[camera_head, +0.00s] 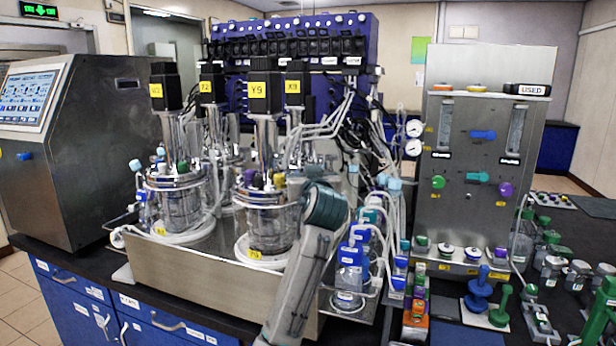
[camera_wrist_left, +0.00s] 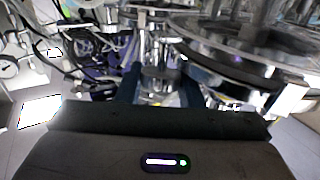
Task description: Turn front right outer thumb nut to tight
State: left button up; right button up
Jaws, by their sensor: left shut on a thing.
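The front right vessel (camera_head: 268,225) is a glass jar with a steel head plate and a motor marked Y9, with small coloured caps on its lid. My left arm rises from the bottom middle of the head view to a teal joint at the vessel's right side; its gripper is hidden there. In the left wrist view my left gripper (camera_wrist_left: 160,88) has its dark fingers closed around a small shiny part beside a round steel plate (camera_wrist_left: 235,40). This part seems to be the outer thumb nut, but its shape and tightness are unclear. My right gripper is not in view.
The front left vessel (camera_head: 180,205) stands to the left on the same steel base (camera_head: 190,268). Blue-capped bottles (camera_head: 350,262) and tubing crowd the arm's right side. A steel gas panel (camera_head: 465,215) and several small bottles stand farther right.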

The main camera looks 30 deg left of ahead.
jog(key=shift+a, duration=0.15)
pick_arm(q)
jog(key=o, duration=0.9)
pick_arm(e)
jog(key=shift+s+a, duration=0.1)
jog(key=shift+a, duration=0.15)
pick_arm(q)
jog(key=shift+o, duration=0.2)
jog(key=shift+s+d+f, duration=0.1)
jog(key=shift+s+d, duration=0.25)
jog(key=b+v, duration=0.3)
jog(key=v, duration=0.6)
jog(key=shift+s+d, duration=0.25)
jog(key=shift+s, duration=0.1)
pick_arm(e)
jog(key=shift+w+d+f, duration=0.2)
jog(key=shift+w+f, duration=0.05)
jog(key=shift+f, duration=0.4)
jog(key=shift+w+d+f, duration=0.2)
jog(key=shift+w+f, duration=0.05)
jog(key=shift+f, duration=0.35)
